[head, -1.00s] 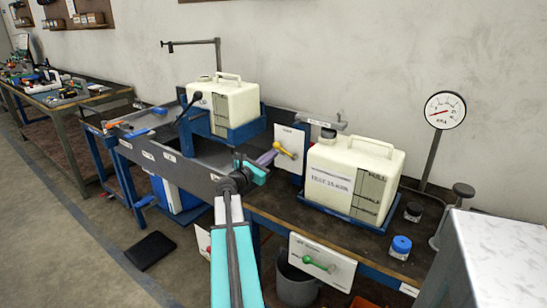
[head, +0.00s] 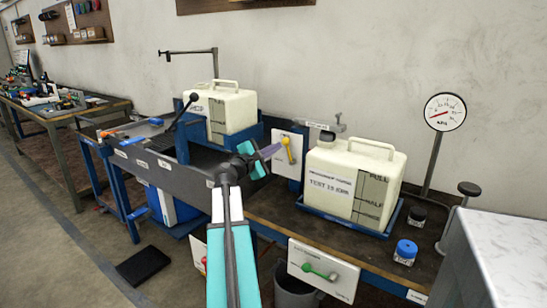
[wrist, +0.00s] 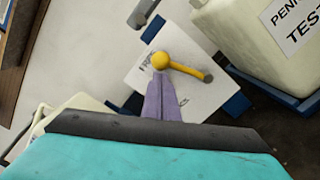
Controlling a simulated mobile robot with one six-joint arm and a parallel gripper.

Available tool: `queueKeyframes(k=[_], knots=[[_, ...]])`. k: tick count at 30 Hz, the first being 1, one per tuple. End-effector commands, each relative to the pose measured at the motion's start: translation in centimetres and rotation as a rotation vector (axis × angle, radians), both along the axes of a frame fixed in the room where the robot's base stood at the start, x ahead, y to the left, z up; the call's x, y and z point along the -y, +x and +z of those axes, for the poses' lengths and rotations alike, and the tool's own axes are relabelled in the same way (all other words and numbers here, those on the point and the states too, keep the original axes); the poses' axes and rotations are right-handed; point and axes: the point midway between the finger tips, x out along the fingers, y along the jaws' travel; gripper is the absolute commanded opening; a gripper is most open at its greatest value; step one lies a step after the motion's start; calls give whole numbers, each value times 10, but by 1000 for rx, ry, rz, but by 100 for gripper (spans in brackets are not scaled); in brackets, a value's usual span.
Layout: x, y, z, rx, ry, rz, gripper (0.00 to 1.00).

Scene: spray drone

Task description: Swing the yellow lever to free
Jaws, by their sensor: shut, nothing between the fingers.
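The yellow lever (head: 287,148) is mounted on a white panel (head: 297,141) between the two cream tanks. In the head view it stands steeply, with its ball end up. The wrist view shows its round yellow knob (wrist: 160,61) and its arm running right to a dark end. My gripper (head: 275,150) is shut and empty, its purple fingers pointing at the lever from the left. In the wrist view the fingertips (wrist: 160,78) are right at the knob; whether they touch it I cannot tell. The panel's lettering is partly hidden and too small to read.
A cream tank (head: 345,180) in a blue tray stands right of the panel, another tank (head: 220,112) behind left. A green lever (head: 319,271) sits on a lower panel. A blue-capped jar (head: 405,252) and a gauge (head: 444,112) are at the right.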

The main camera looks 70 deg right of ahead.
Motion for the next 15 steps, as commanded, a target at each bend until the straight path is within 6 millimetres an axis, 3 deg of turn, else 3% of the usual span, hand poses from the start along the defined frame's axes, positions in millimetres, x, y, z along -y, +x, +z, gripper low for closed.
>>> queueKeyframes(k=[9,15], knots=[[-5,-18,11,246,-65,-2,0],[-6,-26,15,256,-68,-2,0]])
